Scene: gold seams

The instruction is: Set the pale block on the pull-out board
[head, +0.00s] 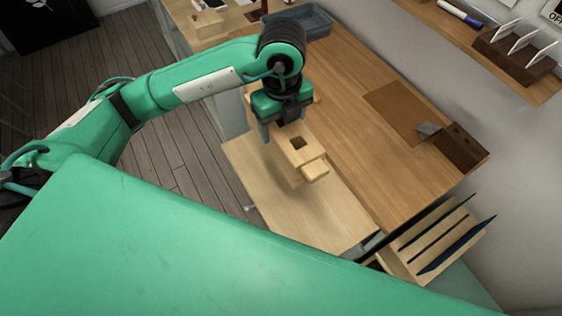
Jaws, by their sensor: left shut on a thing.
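The pull-out board (340,212) is a pale panel sticking out from the desk's front edge. The block is over the board's far part, beside the desk edge. A soft shadow lies below it on the board; I cannot tell how large the gap is. My right gripper is not in view.
The wooden desk (345,110) carries a brown mat (402,110), a dark wooden block (460,147) and a grey-blue tray (305,22). A slatted rack (432,240) stands at the board's right end. The board's near part is clear.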

